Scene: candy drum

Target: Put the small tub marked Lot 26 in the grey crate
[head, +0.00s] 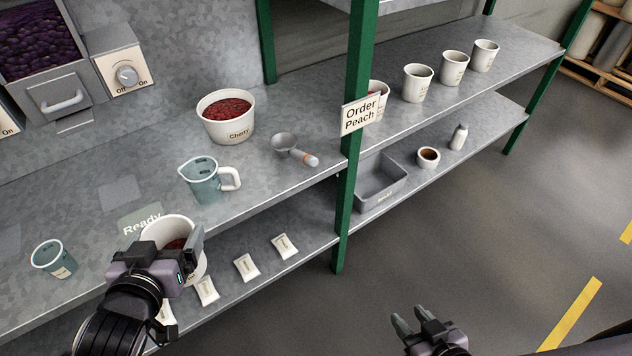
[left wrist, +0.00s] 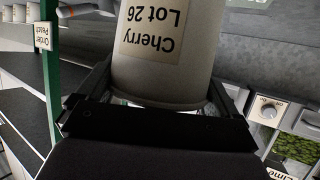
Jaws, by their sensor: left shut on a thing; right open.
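The small white tub (head: 165,229) is in my left gripper (head: 188,250), near the shelf's front edge by the Ready mark. Its label reads Cherry, Lot 26 in the left wrist view (left wrist: 160,50), where the text is upside down. Dark red contents show inside it in the head view. My left gripper is shut on the tub. The grey crate (head: 364,201) stands on the lower shelf, right of the green post, and looks empty. My right gripper (head: 415,321) is open and empty over the floor at the bottom right.
A green post (head: 349,160) with an Order Peach sign (head: 361,113) stands between the tub and the crate. A brown-filled cup (head: 428,157) is right of the crate.

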